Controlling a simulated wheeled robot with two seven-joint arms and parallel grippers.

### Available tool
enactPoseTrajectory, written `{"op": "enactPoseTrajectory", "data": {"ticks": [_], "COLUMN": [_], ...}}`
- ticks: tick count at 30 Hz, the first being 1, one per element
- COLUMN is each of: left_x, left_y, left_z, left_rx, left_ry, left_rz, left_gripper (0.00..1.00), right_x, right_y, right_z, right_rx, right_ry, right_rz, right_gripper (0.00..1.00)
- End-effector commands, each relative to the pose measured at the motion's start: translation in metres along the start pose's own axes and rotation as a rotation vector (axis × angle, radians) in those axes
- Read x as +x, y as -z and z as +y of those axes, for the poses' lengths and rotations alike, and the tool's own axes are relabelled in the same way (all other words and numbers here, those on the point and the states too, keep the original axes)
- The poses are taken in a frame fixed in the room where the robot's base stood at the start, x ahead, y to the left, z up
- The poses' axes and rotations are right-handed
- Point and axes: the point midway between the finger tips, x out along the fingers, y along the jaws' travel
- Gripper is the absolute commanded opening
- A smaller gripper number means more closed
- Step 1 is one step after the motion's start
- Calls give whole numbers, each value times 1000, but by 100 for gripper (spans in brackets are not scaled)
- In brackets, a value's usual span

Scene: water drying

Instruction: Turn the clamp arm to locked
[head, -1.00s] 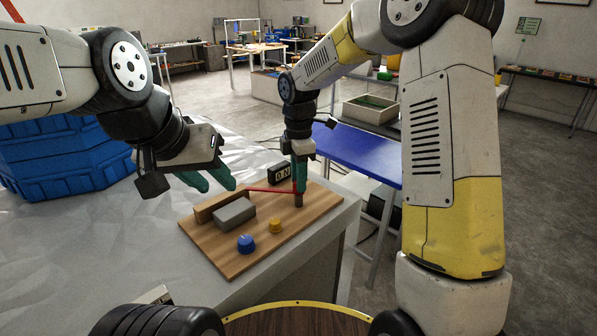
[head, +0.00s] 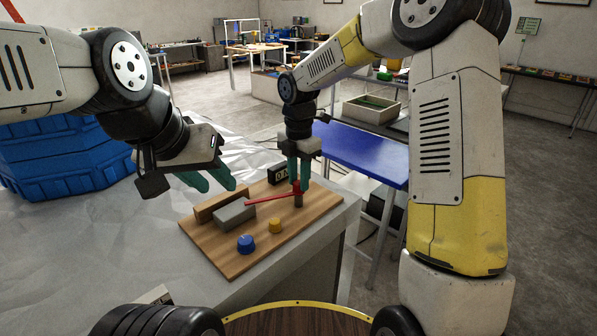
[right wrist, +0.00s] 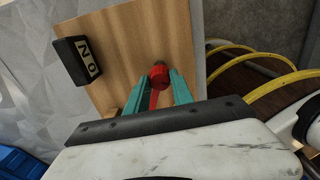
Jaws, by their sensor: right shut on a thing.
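The red clamp arm (head: 270,199) reaches left from an upright post (head: 298,202) on a wooden board (head: 235,262). Its free end is at the top of a grey block (head: 234,215); I cannot tell whether it touches. My right gripper (head: 299,184) points down over the post and is shut on the clamp arm's red knob. In the right wrist view, the red knob (right wrist: 160,76) sits between the teal fingers (right wrist: 158,88), with the arm running below it. My left gripper (head: 212,183) is open and empty, above the table left of the board.
A blue knob (head: 246,244) and a yellow knob (head: 275,226) stand on the board's front. A small black display (head: 278,174) stands at the back, and a wooden rail (head: 216,205) lies behind the block. A blue crate (head: 65,155) is at left.

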Motion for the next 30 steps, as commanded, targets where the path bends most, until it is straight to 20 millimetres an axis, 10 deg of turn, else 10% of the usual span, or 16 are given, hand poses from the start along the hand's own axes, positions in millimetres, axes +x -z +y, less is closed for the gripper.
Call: {"op": "enactPoseTrajectory", "data": {"ticks": [8,9,12,23,30], "left_x": [0,0,0,0,0], "left_y": [0,0,0,0,0], "left_z": [0,0,0,0,0], "left_rx": [0,0,0,0,0], "left_ry": [0,0,0,0,0], "left_rz": [0,0,0,0,0], "left_gripper": [36,36,36,36,36], "right_x": [0,0,0,-4,-40], "right_y": [-2,-2,-1,-1,-1], "right_z": [0,0,0,0,1], "right_rx": [-1,-1,0,0,1], "right_ry": [-1,-1,-1,-2,-5], "right_rz": [-3,-3,-2,-2,-3], "right_gripper": [0,32,50,50,50]}}
